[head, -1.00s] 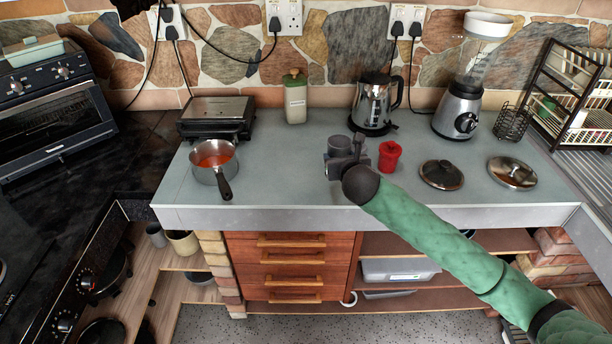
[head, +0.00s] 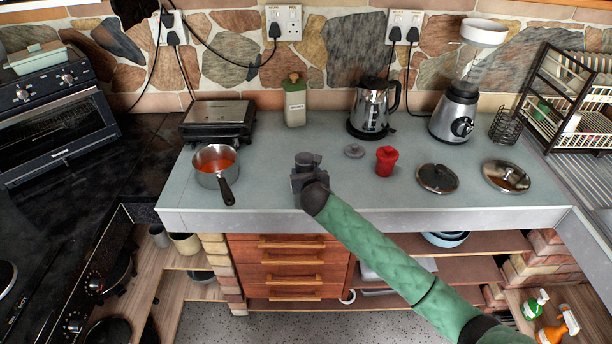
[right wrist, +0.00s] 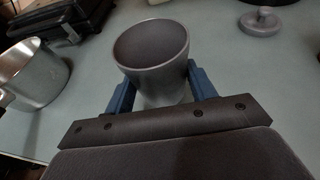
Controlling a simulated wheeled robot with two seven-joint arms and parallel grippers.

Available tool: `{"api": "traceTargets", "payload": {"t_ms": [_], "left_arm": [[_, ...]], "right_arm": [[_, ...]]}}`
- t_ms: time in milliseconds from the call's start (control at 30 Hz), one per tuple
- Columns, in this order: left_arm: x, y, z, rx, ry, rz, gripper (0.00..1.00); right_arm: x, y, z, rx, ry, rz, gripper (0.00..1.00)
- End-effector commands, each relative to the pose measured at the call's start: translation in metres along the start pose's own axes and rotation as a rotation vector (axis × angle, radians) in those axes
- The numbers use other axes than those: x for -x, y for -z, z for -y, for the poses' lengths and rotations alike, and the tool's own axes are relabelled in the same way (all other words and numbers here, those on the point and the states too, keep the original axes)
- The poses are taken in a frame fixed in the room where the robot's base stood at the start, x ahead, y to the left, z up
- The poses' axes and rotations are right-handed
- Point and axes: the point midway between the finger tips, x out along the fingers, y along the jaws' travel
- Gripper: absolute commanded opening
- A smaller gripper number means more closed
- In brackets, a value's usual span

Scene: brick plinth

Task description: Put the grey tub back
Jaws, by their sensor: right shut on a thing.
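The grey tub (head: 307,159) is upright over the counter, left of centre, in my right gripper (head: 308,179). In the right wrist view the tub (right wrist: 152,60) is open-topped, with the blue fingers closed on both its sides. I cannot tell whether its base touches the counter. A small round grey lid with a knob (head: 354,151) lies on the counter to its right and also shows in the right wrist view (right wrist: 260,23). My left gripper is not in view.
A saucepan of red sauce (head: 215,165) stands left of the tub, its handle pointing forward. To the right are a red lidded pot (head: 386,162) and two pan lids.

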Motion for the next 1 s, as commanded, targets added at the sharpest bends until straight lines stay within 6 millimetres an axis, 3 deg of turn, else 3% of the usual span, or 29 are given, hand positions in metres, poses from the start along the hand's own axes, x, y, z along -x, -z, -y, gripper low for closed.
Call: {"api": "traceTargets", "payload": {"t_ms": [200,567,600,700,1000], "left_arm": [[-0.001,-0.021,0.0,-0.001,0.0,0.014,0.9],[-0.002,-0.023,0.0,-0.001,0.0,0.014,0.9],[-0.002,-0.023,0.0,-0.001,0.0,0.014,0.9],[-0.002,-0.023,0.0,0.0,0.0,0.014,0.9],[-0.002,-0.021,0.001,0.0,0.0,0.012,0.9]], "right_arm": [[-0.007,0.019,-0.001,-0.001,0.0,-0.001,0.27],[-0.008,0.023,0.0,0.0,0.0,0.0,0.27],[-0.008,0.024,0.0,0.0,0.0,0.0,0.57],[-0.008,0.023,-0.001,0.0,0.0,0.0,0.77],[-0.008,0.023,0.0,0.0,0.0,0.0,0.77]]}}
